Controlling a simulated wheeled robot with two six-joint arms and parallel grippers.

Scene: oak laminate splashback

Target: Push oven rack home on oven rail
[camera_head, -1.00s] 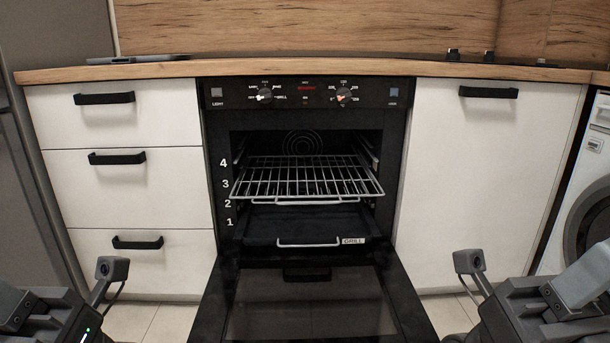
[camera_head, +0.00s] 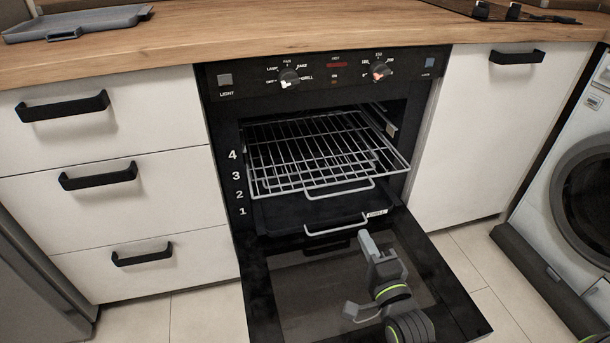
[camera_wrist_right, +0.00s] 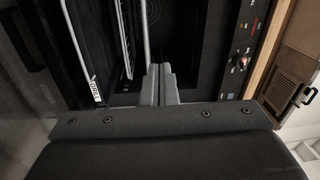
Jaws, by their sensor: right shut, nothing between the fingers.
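The wire oven rack (camera_head: 400,163) sits in the oven near the number 3, level, with its front part sticking out past the cavity opening. It also shows edge-on in the right wrist view (camera_wrist_right: 128,45). A metal side rail (camera_head: 388,122) shows on the right inner wall; the left rail is mostly hidden behind the rack. My right gripper (camera_head: 367,240) is shut and empty, above the open door, below and in front of the rack, apart from it. Its closed fingers also show in the right wrist view (camera_wrist_right: 158,82). My left gripper is out of view.
Below the rack, a lower wire piece with a handle (camera_head: 338,190) and a dark grill tray (camera_head: 280,215) show. The open oven door (camera_head: 290,285) lies low in front. A grey tray (camera_head: 75,22) lies on the worktop at left; drawer handles jut out at left.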

